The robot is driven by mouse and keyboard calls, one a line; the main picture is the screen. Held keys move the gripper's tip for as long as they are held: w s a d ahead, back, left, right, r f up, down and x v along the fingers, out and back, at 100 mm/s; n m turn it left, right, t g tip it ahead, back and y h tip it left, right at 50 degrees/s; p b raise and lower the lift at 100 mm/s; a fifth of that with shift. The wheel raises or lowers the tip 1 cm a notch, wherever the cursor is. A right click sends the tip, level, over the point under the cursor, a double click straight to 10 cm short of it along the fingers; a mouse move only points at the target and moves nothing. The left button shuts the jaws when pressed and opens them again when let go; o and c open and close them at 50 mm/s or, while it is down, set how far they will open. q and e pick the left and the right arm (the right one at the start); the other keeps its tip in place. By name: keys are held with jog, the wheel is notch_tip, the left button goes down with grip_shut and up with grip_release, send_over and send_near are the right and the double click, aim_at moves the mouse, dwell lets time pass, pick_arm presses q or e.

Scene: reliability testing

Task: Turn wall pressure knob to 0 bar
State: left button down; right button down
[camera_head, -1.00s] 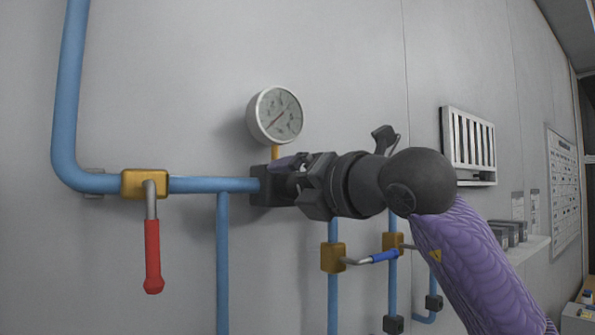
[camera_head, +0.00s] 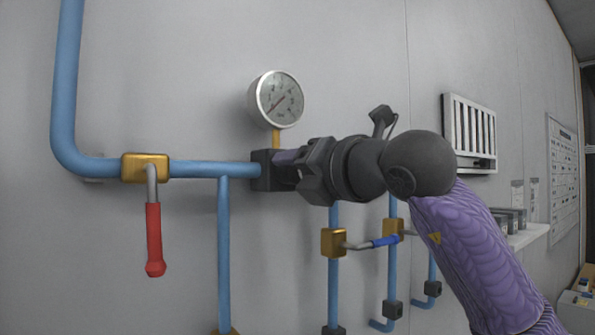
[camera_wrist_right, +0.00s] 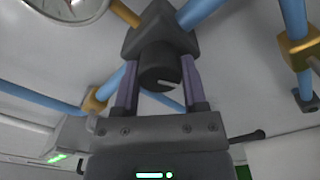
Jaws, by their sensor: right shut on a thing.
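The black pressure knob (camera_wrist_right: 160,68) sits on a dark square valve block (camera_wrist_right: 158,28) on the wall pipe. In the head view the block (camera_head: 267,170) shows below the gauge, but my gripper hides the knob. My right gripper (camera_head: 287,165) reaches the block from the right. In the wrist view its two purple fingers (camera_wrist_right: 160,78) are on either side of the knob, shut on it. A pale mark shows on the knob's face. The round white pressure gauge (camera_head: 277,99) stands above the block; its numbers are too small to read. My left gripper is not in view.
A yellow valve (camera_head: 145,168) with a red handle (camera_head: 154,240) hangs left on the blue pipe. A blue-handled valve (camera_head: 384,241) is below my right arm. A white wall vent (camera_head: 470,134) and a shelf (camera_head: 528,235) are to the right.

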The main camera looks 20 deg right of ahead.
jog(key=n, duration=0.9)
jog(key=shift+r, duration=0.1)
jog(key=n, duration=0.5)
jog(key=shift+n, duration=0.3)
jog(key=n, duration=0.4)
jog(key=shift+n, duration=0.3)
jog(key=n, duration=0.6)
jog(key=shift+h+p, duration=0.3)
jog(key=shift+p, duration=0.1)
jog(key=shift+n+p, duration=0.3)
jog(key=shift+n, duration=2.3)
jog(key=shift+c, duration=0.7)
grip_release()
